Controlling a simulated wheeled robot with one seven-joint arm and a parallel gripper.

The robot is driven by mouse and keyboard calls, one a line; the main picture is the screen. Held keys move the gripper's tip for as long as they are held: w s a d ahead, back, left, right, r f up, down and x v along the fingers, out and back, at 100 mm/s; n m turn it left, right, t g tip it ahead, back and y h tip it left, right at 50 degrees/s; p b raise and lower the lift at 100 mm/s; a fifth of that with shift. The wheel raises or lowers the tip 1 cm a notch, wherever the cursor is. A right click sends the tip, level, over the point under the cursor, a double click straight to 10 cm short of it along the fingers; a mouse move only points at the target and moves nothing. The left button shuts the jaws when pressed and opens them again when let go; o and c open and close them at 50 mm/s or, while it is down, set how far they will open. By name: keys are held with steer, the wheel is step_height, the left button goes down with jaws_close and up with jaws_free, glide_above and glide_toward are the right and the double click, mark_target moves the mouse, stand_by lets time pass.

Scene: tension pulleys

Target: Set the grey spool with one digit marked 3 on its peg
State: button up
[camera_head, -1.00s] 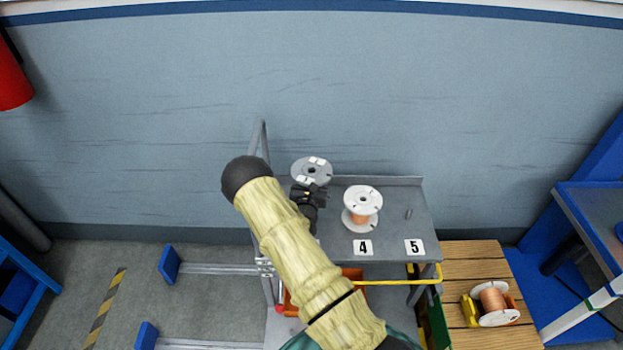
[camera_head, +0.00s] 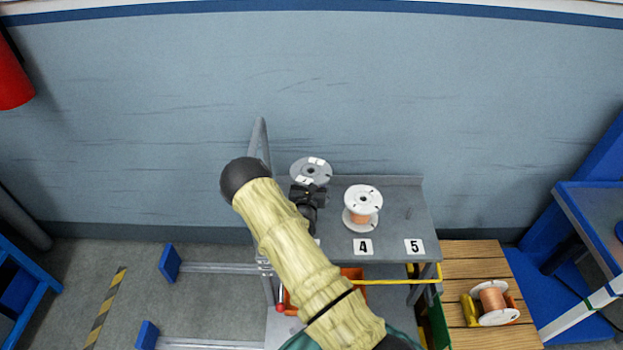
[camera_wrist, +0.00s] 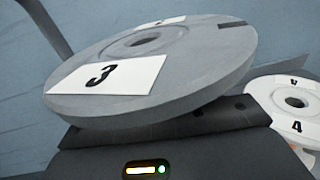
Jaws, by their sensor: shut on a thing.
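The grey spool (camera_head: 311,170) has a white label reading 3 on its top flange, clear in the wrist view (camera_wrist: 108,75). My gripper (camera_head: 307,191) is shut on it, below the top flange. The spool is over the back left part of the grey shelf top (camera_head: 395,190). Its lower part is hidden, so I cannot tell whether it touches the shelf or a peg. No peg shows under it. My arm covers the shelf's front left part.
A white spool with copper wire (camera_head: 362,205) stands right of the grey spool, behind plate 4 (camera_head: 363,247); its label 4 shows in the wrist view (camera_wrist: 296,127). Plate 5 (camera_head: 414,247) is further right. Another copper spool (camera_head: 494,303) lies on wooden slats. A grey upright rail (camera_head: 261,140) stands left.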

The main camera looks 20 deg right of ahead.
steer(key=shift+f+b, duration=0.45)
steer(key=shift+f, duration=1)
stand_by(0.7)
steer(key=shift+f, duration=0.35)
steer(key=shift+f+b, duration=0.5)
steer(key=shift+f, duration=0.7)
stand_by(0.7)
steer(key=shift+f, duration=0.35)
steer(key=shift+f+b, duration=0.45)
steer(key=shift+f, duration=0.7)
stand_by(0.8)
steer(key=shift+f, duration=0.35)
steer(key=shift+f+b, duration=0.6)
steer(key=shift+f, duration=0.4)
